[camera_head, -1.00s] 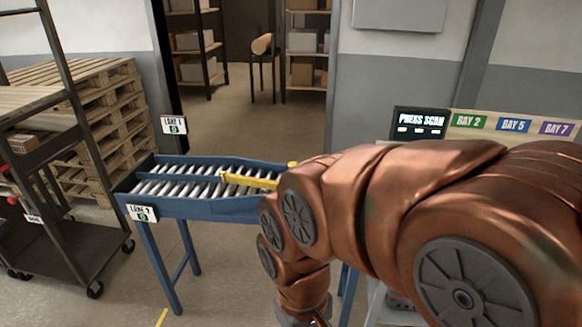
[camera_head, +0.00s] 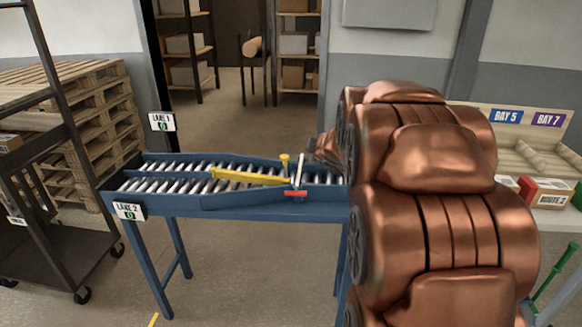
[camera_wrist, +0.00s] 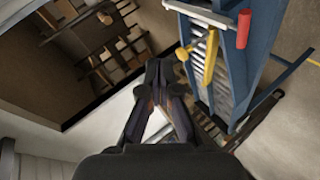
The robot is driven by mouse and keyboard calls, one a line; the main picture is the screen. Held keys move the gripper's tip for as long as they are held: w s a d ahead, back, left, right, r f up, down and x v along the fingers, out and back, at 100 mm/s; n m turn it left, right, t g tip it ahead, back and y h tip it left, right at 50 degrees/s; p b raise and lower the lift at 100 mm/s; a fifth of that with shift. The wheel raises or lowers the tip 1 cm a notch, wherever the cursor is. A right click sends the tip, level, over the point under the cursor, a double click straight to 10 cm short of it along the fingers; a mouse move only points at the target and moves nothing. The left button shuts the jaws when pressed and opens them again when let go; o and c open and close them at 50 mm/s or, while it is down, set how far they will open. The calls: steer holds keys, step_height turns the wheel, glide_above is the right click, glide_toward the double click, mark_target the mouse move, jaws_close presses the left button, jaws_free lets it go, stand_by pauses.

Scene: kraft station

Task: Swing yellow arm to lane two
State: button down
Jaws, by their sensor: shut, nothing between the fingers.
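The yellow arm (camera_head: 250,178) lies across the rollers of the blue conveyor (camera_head: 270,210). Its free tip points left, near the middle divider between the lanes. A yellow knob (camera_head: 285,160) stands up beside its right part. In the wrist view the yellow arm (camera_wrist: 210,57) is right of my gripper (camera_wrist: 158,68), with the yellow knob (camera_wrist: 181,54) nearer. My gripper is shut and empty, apart from the arm and the knob. In the head view my own copper arm hides most of the gripper. The lane 2 sign (camera_head: 129,211) is on the near left corner.
The lane 1 sign (camera_head: 161,121) stands at the conveyor's far left corner. A light bar with a red end (camera_head: 295,193) crosses the conveyor near the yellow arm's right part. A dark rack (camera_head: 50,200) and pallets (camera_head: 90,110) stand left. A parcel bench (camera_head: 560,220) is right.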

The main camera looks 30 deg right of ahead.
steer(key=w+d+f+n+t+y+b, duration=0.1)
steer(key=w+d+n+t+y+b, duration=0.15)
steer(key=n, duration=0.25)
steer(key=s+a+f+n+t+y+b, duration=0.1)
steer(key=s+f+n+y, duration=0.2)
steer(key=f+n+y, duration=0.2)
steer(key=n+y, duration=0.2)
steer(key=y, duration=0.1)
steer(key=shift+s+a+f+n, duration=0.15)
steer(key=shift+s+a+n, duration=0.2)
steer(key=shift+n, duration=0.05)
steer(key=shift+w+t+y, duration=0.1)
steer(key=shift+t+y, duration=0.15)
steer(key=p+x, duration=0.1)
steer(key=x, duration=0.9)
steer(key=shift+a, duration=0.1)
steer(key=shift+w+d+f+p, duration=0.15)
steer(key=shift+w+d+p, duration=0.3)
steer(key=shift+w, duration=0.4)
steer(key=shift+w+d+f+p, duration=0.2)
steer(key=shift+w+d, duration=0.35)
steer(key=shift+w, duration=0.25)
